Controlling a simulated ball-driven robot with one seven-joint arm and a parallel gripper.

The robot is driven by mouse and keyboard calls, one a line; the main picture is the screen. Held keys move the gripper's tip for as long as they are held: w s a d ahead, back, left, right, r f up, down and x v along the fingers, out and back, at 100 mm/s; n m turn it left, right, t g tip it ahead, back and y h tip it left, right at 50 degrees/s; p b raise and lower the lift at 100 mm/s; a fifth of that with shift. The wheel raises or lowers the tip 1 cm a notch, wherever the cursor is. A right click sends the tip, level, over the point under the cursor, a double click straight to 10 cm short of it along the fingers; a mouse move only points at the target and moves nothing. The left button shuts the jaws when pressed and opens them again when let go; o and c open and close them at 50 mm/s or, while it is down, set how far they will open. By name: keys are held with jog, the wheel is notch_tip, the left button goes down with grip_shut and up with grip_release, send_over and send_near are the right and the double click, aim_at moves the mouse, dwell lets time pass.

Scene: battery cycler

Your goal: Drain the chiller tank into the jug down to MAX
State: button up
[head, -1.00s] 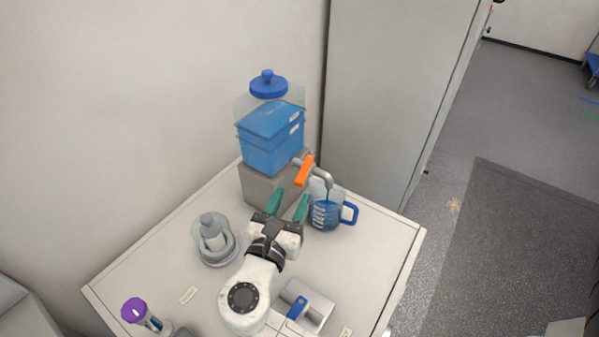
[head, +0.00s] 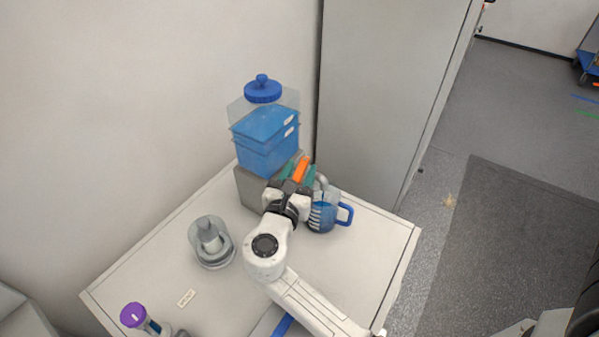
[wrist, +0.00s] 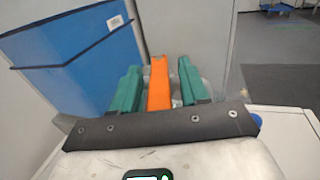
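The chiller tank (head: 268,126) is a clear box partly filled with blue liquid, with a blue lid (head: 262,90). It stands on a grey block at the back of the table, and part of it fills the upper left of the wrist view (wrist: 75,50). Its tap has an orange lever (head: 302,168). The jug (head: 322,215), clear with a blue handle, stands under the spout and holds blue liquid; its MAX mark is too small to read. My gripper (wrist: 160,88) is open, its teal fingers on either side of the orange lever (wrist: 158,85), with small gaps visible.
A clear vessel with a grey insert (head: 211,243) stands left on the table (head: 345,265). A purple-capped container (head: 134,315) is at the front left. A small label (head: 187,298) lies nearby. A tall grey cabinet (head: 385,90) stands behind; the table's right side is mostly clear.

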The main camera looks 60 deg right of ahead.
grip_shut()
dwell(0.5)
jog(key=m+g+p, duration=0.1)
jog(key=g, duration=0.1)
jog(key=shift+w+a+r+m+g+h+p, duration=0.1)
jog(key=shift+w+r+m+g+h+p, duration=0.05)
jog(key=shift+w+m+g+h+p, duration=0.2)
jog(key=shift+w+m+g, duration=0.2)
jog(key=shift+m+g, duration=0.65)
jog(key=shift+g, duration=0.4)
jog(key=shift+o, duration=0.5)
grip_release()
